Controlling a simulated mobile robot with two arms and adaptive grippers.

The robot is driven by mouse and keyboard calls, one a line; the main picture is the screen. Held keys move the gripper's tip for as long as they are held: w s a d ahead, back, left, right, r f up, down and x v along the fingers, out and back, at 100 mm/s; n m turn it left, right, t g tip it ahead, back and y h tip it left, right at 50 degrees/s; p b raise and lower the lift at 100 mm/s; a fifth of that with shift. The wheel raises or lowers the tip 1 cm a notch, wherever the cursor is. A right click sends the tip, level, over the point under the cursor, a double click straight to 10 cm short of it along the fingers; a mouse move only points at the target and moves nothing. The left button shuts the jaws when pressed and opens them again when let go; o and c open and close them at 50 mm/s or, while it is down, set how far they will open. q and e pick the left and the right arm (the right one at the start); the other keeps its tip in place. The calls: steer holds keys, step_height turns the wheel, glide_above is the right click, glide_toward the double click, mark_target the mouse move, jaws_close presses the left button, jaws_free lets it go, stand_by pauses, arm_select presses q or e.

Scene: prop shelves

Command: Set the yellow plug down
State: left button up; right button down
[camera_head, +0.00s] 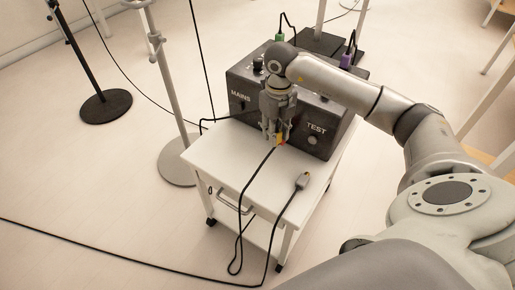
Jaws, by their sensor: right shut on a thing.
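My right arm comes in from the right, and its right gripper (276,137) points down over the white cart top (220,152), in front of the dark control box (245,104). It is shut on the small yellow plug (281,140), which is mostly hidden between the fingers. A black cable runs from the plug toward the front of the cart. I cannot tell whether the plug touches the cart top. My left gripper is out of view.
A grey connector (302,181) lies on the cart top at the right, its cable hanging over the front edge. Green (279,37) and purple (346,60) plugs stand at the back. A pole stand (176,165) is close at the left. The cart's left top is clear.

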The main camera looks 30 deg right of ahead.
steer(key=w+a+f, duration=0.2)
steer(key=f, duration=0.1)
steer(key=w+f+b, duration=0.1)
steer(key=f, duration=0.1)
steer(key=shift+w+a+f, duration=0.2)
steer(key=shift+w+a, duration=0.15)
steer(key=shift+a, duration=0.05)
steer(key=f, duration=0.3)
steer(key=shift+w+a+f+b, duration=0.2)
steer(key=shift+w+b, duration=0.05)
steer(key=shift+b, duration=0.05)
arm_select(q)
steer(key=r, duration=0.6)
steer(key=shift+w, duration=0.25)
arm_select(e)
steer(key=shift+f, duration=0.2)
steer(key=shift+f, duration=0.1)
steer(key=c, duration=1.2)
jaws_free()
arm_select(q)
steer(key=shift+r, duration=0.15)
arm_select(e)
steer(key=shift+o, duration=0.2)
